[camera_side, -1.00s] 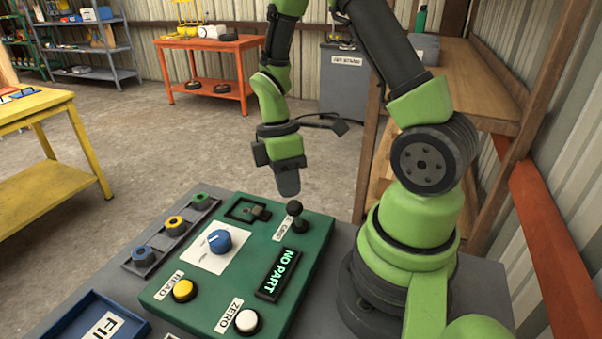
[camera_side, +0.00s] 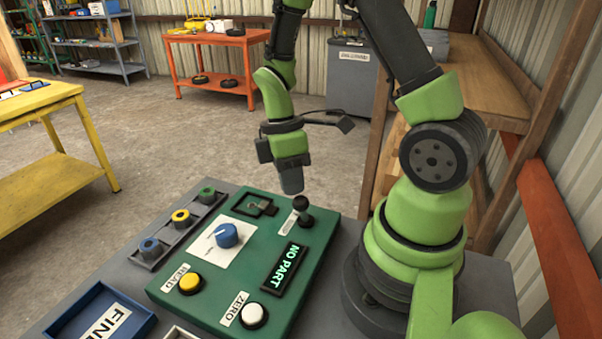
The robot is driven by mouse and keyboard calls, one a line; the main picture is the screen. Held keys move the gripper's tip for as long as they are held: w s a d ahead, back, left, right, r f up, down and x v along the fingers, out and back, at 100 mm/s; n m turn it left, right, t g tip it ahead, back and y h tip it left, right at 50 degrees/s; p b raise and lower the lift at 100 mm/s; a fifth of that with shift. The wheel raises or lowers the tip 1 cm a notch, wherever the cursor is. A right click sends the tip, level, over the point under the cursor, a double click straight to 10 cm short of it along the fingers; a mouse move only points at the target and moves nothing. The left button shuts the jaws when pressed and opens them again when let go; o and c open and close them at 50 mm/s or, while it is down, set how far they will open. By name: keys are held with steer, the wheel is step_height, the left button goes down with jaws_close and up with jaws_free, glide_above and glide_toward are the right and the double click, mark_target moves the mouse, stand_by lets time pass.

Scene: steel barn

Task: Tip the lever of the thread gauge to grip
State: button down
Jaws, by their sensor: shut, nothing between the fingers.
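The thread gauge is a green panel (camera_side: 212,292) on the grey bench. Its lever (camera_side: 302,207), a dark stick with a black ball knob, stands roughly upright near the panel's far right corner, beside a small white label too slanted to read. My gripper (camera_side: 292,186) is shut and empty, pointing down just behind and left of the knob. Whether it touches the knob cannot be told from this side. A dark square fixture (camera_side: 255,206) sits left of the lever. The display (camera_side: 284,269) reads NO PART.
The panel also carries a blue dial (camera_side: 227,235), a yellow READ button (camera_side: 190,284) and a white ZERO button (camera_side: 254,315). A grey rack (camera_side: 179,234) with blue, yellow and green-marked parts lies left. A blue tray (camera_side: 76,316) is at the front left.

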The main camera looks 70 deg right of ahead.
steer(key=w+a+v, duration=0.1)
steer(key=a+v, duration=0.1)
steer(key=v, duration=1.1)
steer(key=s+a+r+m+t, duration=0.7)
steer(key=s+m+t, duration=0.2)
steer(key=m, duration=0.3)
steer(key=shift+s+a+r+t+y, duration=0.2)
steer(key=shift+s+r+t+y, duration=0.1)
steer(key=shift+s, duration=0.2)
stand_by(0.7)
